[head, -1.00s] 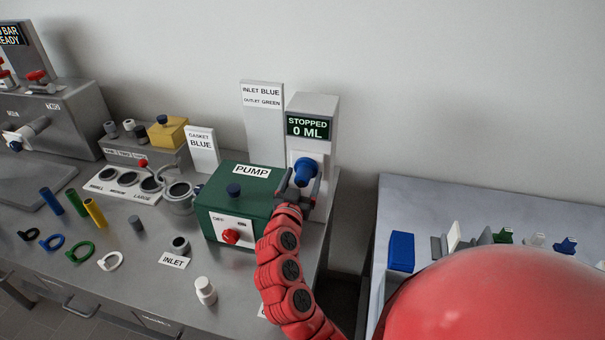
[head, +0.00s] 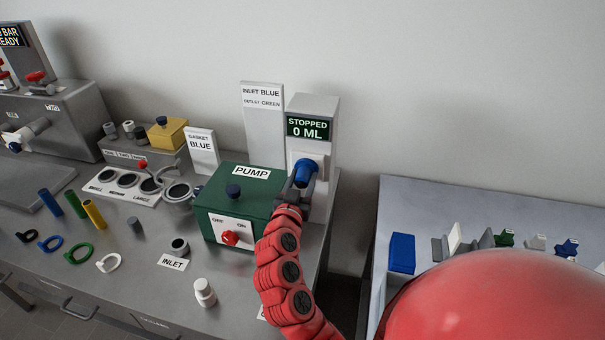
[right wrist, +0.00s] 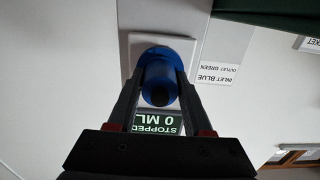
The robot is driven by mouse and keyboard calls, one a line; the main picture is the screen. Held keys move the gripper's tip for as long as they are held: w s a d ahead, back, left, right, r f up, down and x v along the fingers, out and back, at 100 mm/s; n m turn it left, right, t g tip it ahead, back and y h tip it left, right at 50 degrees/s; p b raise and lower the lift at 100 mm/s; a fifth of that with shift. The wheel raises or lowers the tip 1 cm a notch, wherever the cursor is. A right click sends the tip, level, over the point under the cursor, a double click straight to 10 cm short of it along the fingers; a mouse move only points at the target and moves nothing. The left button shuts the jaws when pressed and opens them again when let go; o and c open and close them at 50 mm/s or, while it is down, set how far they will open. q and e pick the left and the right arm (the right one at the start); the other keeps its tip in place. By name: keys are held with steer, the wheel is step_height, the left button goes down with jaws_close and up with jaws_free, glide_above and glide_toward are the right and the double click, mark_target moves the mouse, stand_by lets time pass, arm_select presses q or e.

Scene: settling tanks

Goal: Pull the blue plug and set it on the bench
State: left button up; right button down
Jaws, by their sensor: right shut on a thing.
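The blue plug (head: 305,171) sits against the pale square plate on the front of the grey column (head: 319,117), under the screen reading "STOPPED 0 ML". My right gripper (head: 301,190) is at the plug with its fingers on either side of it. In the right wrist view the fingers are closed on the plug (right wrist: 158,82), and its wide blue collar lies close to the plate (right wrist: 178,48). I cannot tell whether collar and plate touch. The bench (head: 120,265) is a grey metal top in front of the column. My left gripper is not in view.
The green pump box (head: 262,192) stands just left of my right gripper. A white bottle (head: 204,292), an inlet cup (head: 179,246) and coloured rings and tubes stand on the bench. Its front middle has bare patches. A second bench (head: 430,192) stands right, across a gap.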

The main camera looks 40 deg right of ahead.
mark_target(301, 184)
steer(key=shift+a+f, duration=0.1)
steer(key=shift+s+a, duration=0.1)
steer(key=shift+a, duration=0.05)
steer(key=shift+s+a+b, duration=0.3)
steer(key=shift+b, duration=0.1)
steer(key=shift+b+v, duration=1.2)
steer(key=shift+v, duration=1.15)
